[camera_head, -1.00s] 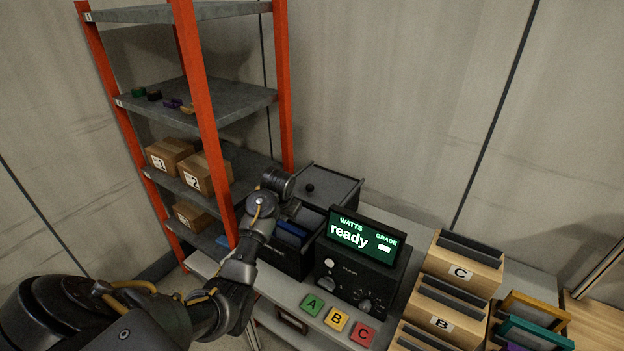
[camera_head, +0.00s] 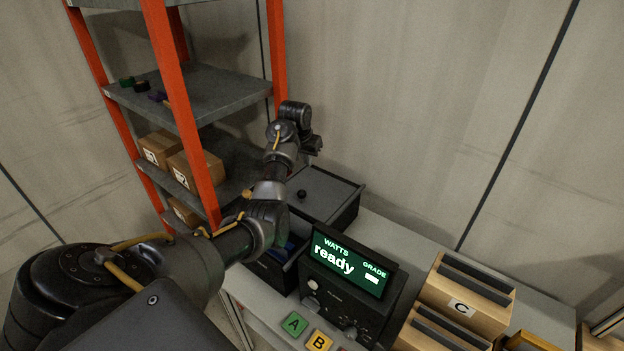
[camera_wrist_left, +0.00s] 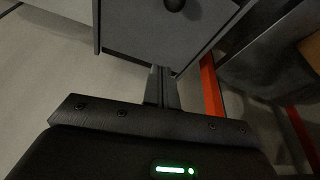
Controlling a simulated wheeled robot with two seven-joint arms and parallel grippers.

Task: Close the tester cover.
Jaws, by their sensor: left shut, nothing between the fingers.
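The tester (camera_head: 345,300) is a black box with a lit screen reading "ready". To its left is a dark open bay (camera_head: 270,272), partly hidden by my left arm, with something blue inside. The grey tester cover (camera_head: 330,190) with a black knob (camera_head: 301,193) is behind the bay, which stands uncovered. My left gripper (camera_head: 314,145) is shut and empty, above and behind the cover in the head view. In the left wrist view the closed fingers (camera_wrist_left: 160,88) are in front of the grey cover panel (camera_wrist_left: 150,28) and its knob (camera_wrist_left: 174,4); contact cannot be told. My right gripper is out of view.
An orange-post shelf (camera_head: 187,110) with boxes stands close on the left. Wooden racks, one marked C (camera_head: 465,295), stand right of the tester. Coloured tiles A (camera_head: 294,323) and B (camera_head: 319,341) lie in front. The wall is behind.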

